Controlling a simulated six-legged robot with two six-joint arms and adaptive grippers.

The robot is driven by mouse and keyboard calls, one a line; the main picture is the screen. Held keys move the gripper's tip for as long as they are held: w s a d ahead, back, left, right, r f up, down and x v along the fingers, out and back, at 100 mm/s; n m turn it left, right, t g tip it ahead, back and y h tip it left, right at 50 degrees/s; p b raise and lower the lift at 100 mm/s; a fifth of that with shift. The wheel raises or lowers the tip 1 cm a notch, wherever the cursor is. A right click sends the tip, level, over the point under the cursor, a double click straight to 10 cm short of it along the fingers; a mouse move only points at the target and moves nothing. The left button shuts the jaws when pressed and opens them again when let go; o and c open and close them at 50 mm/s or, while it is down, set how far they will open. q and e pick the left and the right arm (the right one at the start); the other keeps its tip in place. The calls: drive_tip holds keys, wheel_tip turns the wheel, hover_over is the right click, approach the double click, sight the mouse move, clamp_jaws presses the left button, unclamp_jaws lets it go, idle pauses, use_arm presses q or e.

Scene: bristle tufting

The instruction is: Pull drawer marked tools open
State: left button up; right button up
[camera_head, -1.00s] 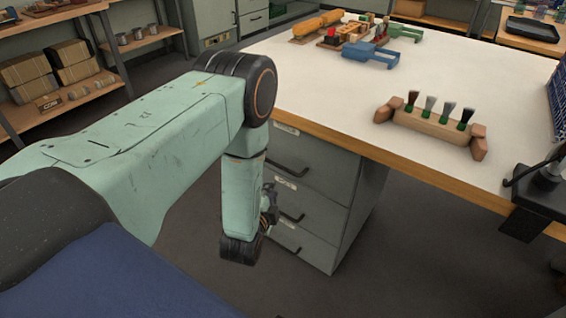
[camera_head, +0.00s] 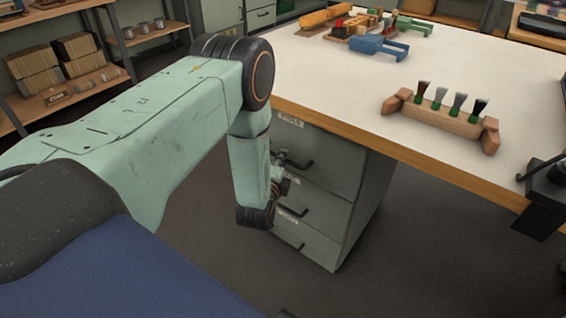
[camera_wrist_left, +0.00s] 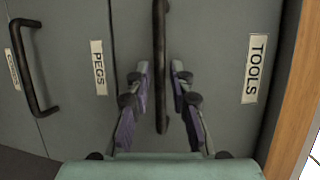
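The grey drawer marked TOOLS (camera_head: 330,150) is the top one in the unit under the table, and it looks closed. Its white TOOLS label (camera_wrist_left: 255,68) is at the right of the left wrist view. Its black bar handle (camera_wrist_left: 161,60) runs down the middle of that view. My left gripper (camera_wrist_left: 160,78) is open, with one finger on each side of the handle in the picture. Whether the fingers reach deep enough to surround the bar, I cannot tell. In the head view my left gripper (camera_head: 283,182) is small and partly hidden by its wrist. My right gripper is not in view.
The PEGS drawer (camera_wrist_left: 75,110) with its own handle (camera_wrist_left: 30,70) lies below. The table's wooden edge (camera_head: 400,155) overhangs the drawers. A brush block (camera_head: 437,117) and a blue tool (camera_head: 375,45) rest on top. The floor before the drawers is clear.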

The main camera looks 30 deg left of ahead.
use_arm(q)
drive_tip(key=shift+w+a+f, duration=0.15)
drive_tip(key=shift+w+a, duration=0.05)
drive_tip(key=shift+w, duration=0.5)
drive_tip(key=shift+s, duration=0.1)
drive_tip(key=shift+c, duration=0.7)
clamp_jaws()
